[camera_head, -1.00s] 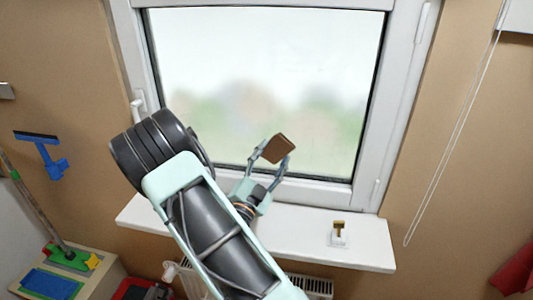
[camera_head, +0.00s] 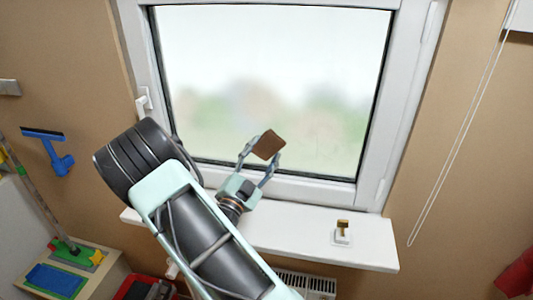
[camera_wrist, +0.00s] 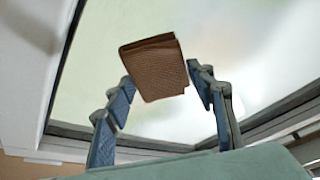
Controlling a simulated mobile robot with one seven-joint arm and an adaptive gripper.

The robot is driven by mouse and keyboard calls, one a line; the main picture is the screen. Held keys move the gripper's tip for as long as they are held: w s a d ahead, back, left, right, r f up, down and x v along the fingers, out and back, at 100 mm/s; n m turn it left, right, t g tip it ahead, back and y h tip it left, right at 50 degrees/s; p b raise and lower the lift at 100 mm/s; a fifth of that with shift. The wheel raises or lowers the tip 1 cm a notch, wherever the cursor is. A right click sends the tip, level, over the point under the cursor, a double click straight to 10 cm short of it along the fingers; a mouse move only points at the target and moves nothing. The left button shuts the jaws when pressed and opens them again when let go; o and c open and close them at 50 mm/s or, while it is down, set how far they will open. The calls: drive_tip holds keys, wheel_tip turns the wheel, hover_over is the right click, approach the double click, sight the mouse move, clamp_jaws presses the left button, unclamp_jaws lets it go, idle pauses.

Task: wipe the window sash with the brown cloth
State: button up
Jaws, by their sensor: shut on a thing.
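The brown cloth (camera_head: 269,145) is a folded, flat-looking pad at the tip of my gripper (camera_head: 261,158). My gripper is shut on it, with one finger at each side. In the wrist view the cloth (camera_wrist: 155,68) sits between the ends of the two fingers (camera_wrist: 160,90), in front of the glass. The window sash (camera_head: 285,187) is a white frame around the glass pane (camera_head: 270,70). My gripper is in front of the lower part of the pane, above the lower sash bar. Whether the cloth touches the glass, I cannot tell.
A white sill (camera_head: 320,238) runs below the window, with a small brown-topped item (camera_head: 342,232) at its right. A window handle (camera_head: 143,103) is at the left of the frame. A blue squeegee (camera_head: 50,150) hangs on the left wall. A cord (camera_head: 460,140) hangs at right.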

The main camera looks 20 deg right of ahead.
drive_tip(key=s+a, duration=0.3)
drive_tip(key=s, duration=0.2)
drive_tip(key=shift+a, duration=0.15)
idle(0.4)
drive_tip(key=shift+s+a, duration=0.4)
drive_tip(key=shift+s, duration=0.25)
drive_tip(key=shift+s+a, duration=0.4)
drive_tip(key=shift+s, duration=0.2)
